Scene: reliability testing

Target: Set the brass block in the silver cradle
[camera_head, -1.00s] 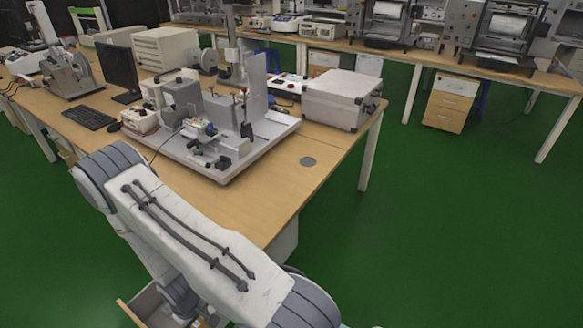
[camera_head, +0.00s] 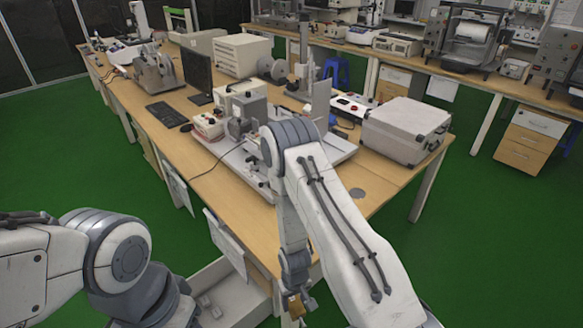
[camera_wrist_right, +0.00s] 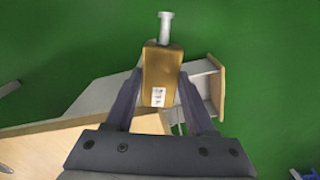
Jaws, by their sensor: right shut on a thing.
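The brass block (camera_wrist_right: 160,72) is between the fingers of my right gripper (camera_wrist_right: 160,95), with a pale metal stem at its far end. In the head view the block (camera_head: 295,306) and my right gripper (camera_head: 292,285) are low, in front of the table's near edge and beside an open drawer. My right gripper is shut on the block. My left arm comes in at the lower left, but its gripper does not show. I cannot make out the silver cradle; my right arm covers part of the test machine (camera_head: 318,105) on the table.
The open drawer (camera_head: 247,292) holds small grey pieces (camera_head: 207,304). A silver case (camera_head: 405,132) stands on the table's right part. A monitor (camera_head: 197,75) and keyboard (camera_head: 166,113) are farther left. Bare wood (camera_head: 215,180) lies along the table's near edge.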

